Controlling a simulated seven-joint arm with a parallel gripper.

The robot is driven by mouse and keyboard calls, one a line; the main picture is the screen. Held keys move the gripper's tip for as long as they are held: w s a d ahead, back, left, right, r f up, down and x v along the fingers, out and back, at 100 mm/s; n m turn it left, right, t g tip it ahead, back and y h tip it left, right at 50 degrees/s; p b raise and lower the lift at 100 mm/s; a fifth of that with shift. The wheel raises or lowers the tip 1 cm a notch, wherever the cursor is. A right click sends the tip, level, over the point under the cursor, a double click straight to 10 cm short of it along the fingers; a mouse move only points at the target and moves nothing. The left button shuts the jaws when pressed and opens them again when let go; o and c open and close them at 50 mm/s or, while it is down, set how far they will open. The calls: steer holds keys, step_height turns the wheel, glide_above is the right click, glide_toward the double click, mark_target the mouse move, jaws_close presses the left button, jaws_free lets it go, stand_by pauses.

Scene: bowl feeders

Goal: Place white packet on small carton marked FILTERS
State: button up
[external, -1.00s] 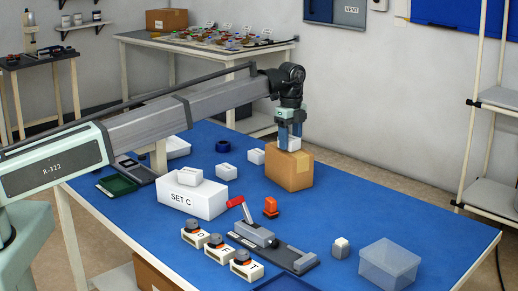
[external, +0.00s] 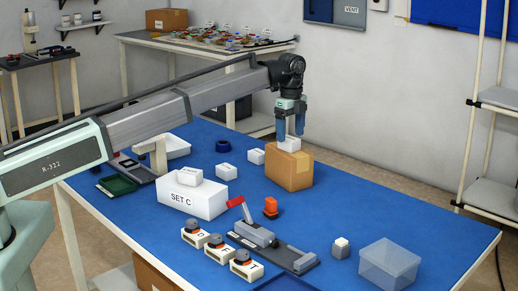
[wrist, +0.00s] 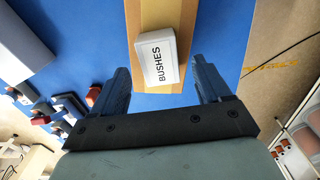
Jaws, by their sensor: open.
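My gripper (external: 290,138) is open and empty, just above a small white carton (external: 290,144) on top of a brown box. In the wrist view this carton (wrist: 163,57) reads BUSHES and lies beyond and between the spread fingertips (wrist: 160,75). Other small white cartons stand on the blue table, one left of the brown box (external: 256,156) and one nearer the middle (external: 226,172). Another small white piece (external: 189,175) rests on the white SET C box (external: 192,196). Their small print is unreadable, so I cannot tell which is FILTERS or which is the white packet.
The brown box (external: 289,173) stands near the table's back edge. A toggle clamp fixture (external: 255,234), labelled blocks (external: 221,248), an orange piece (external: 271,207) and a clear bin (external: 376,266) occupy the front. Blue table (external: 350,205) is clear right of the brown box.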

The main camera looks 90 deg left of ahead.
mark_target(290, 139)
step_height(290, 139, up, 9)
stand_by(0.4)
steer(key=shift+r, duration=0.1)
